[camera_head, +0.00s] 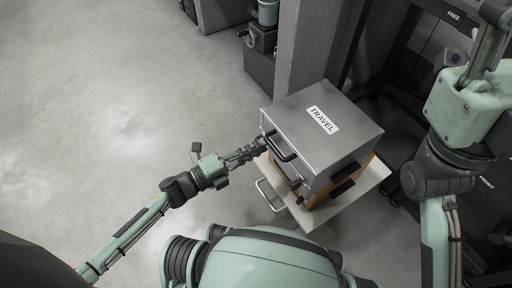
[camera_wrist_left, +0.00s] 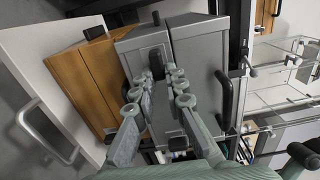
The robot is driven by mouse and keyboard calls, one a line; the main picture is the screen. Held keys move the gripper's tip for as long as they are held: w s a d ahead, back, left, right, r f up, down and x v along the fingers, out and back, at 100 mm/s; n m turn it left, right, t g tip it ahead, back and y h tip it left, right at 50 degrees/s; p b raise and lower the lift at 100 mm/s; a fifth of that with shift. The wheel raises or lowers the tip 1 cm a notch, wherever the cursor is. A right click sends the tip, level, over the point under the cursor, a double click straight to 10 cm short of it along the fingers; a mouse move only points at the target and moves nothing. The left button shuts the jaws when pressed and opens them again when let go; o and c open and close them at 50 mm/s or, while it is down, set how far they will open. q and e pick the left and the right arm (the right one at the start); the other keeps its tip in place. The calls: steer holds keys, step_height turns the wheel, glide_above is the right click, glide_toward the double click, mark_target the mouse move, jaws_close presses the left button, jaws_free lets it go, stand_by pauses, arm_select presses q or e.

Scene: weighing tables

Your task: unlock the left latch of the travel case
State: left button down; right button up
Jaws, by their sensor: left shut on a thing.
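The grey travel case (camera_head: 345,105), with a white TRAVEL label on its lid, stands at centre right in the head view. A dark handle (camera_head: 281,149) is on its front. My left gripper (camera_head: 262,144) is at the left part of the front. In the left wrist view its fingertips (camera_wrist_left: 157,80) are around the black left latch (camera_wrist_left: 157,62) and closed on it, partly hiding it.
The case rests on a wooden box (camera_wrist_left: 85,75) over a pale board (camera_wrist_left: 25,50) with a light metal handle (camera_wrist_left: 45,130). A grey pillar (camera_head: 310,45) stands behind. Dark frames fill the right side. Clear floor (camera_head: 110,110) lies to the left.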

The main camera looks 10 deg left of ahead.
stand_by(0.3)
arm_select(q)
steer(key=c, duration=1.6)
jaws_free()
steer(key=shift+o, duration=0.2)
steer(key=shift+s, duration=0.1)
steer(key=v, duration=1.2)
